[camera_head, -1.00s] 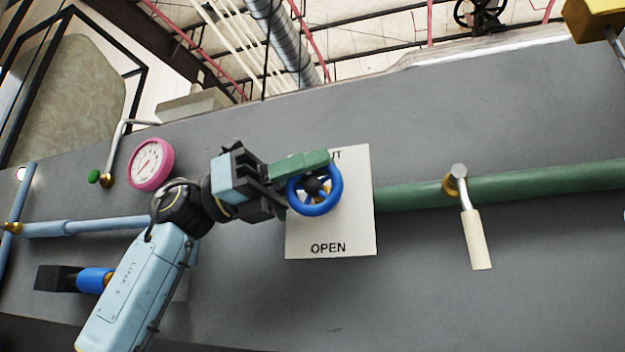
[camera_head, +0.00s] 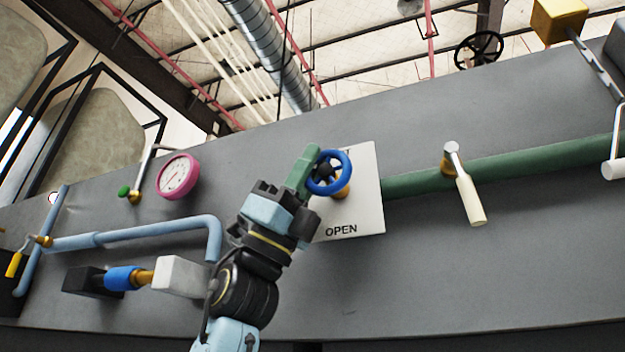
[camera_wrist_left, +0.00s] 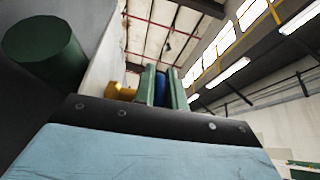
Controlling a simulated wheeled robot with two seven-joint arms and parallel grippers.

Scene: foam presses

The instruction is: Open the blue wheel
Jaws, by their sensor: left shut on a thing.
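The blue wheel (camera_head: 344,160) is a small handwheel on a brass stem in front of a white plate (camera_head: 362,217) marked OPEN at its lower edge. My left gripper (camera_head: 312,163) reaches up from below and has its green fingers on the left rim of the wheel. In the left wrist view the blue rim (camera_wrist_left: 161,88) shows between the two green fingers (camera_wrist_left: 160,84), with the brass stem (camera_wrist_left: 122,92) beside them. The plate's upper lettering is mostly hidden behind the gripper and wheel. My right gripper is not in view.
A green pipe (camera_head: 410,183) runs right from the plate to a lever valve with a cream handle (camera_head: 470,200). A pink gauge (camera_head: 178,176) and light-blue pipe (camera_head: 150,231) are on the left. A blue fitting (camera_head: 122,278) sits lower left.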

